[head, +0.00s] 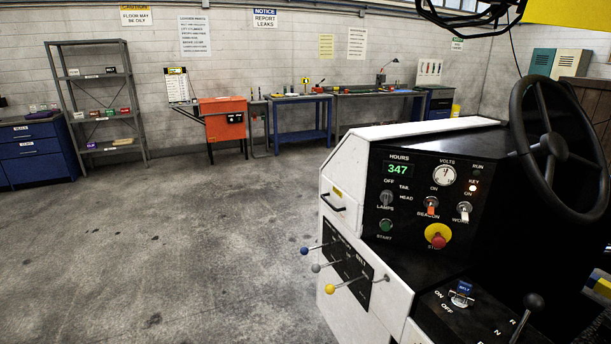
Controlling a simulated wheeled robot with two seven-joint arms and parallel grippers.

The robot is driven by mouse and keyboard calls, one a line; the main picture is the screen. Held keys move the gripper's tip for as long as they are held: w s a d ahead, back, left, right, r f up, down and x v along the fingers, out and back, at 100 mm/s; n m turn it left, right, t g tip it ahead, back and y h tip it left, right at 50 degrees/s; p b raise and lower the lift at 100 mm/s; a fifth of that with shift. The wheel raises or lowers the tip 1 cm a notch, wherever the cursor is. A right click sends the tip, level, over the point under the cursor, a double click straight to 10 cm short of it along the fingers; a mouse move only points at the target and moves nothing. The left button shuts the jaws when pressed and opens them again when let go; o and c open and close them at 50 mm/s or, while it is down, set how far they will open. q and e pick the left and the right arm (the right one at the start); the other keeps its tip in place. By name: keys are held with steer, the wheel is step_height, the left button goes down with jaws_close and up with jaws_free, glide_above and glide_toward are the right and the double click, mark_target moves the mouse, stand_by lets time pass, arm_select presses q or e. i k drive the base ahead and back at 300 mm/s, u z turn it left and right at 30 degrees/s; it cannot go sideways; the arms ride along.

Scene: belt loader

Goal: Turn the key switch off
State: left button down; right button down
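The key switch (461,300) sits on the black lower panel at the bottom right of the head view. It has a metal body with a small blue tag, and the words ON and OFF are printed to its left. Which mark it points to is too small to tell. The hours display (398,169) glows green and reads 347. Neither of my grippers is in view.
A black steering wheel (551,150) stands to the right, above the console. A red stop button (438,236), toggles and a black-knobbed lever (533,302) surround the switch area. Coloured-knob levers (330,288) stick out at the left. The floor to the left is clear.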

mark_target(460, 300)
steer(key=z, duration=0.35)
steer(key=k, duration=0.2)
steer(key=z, duration=0.65)
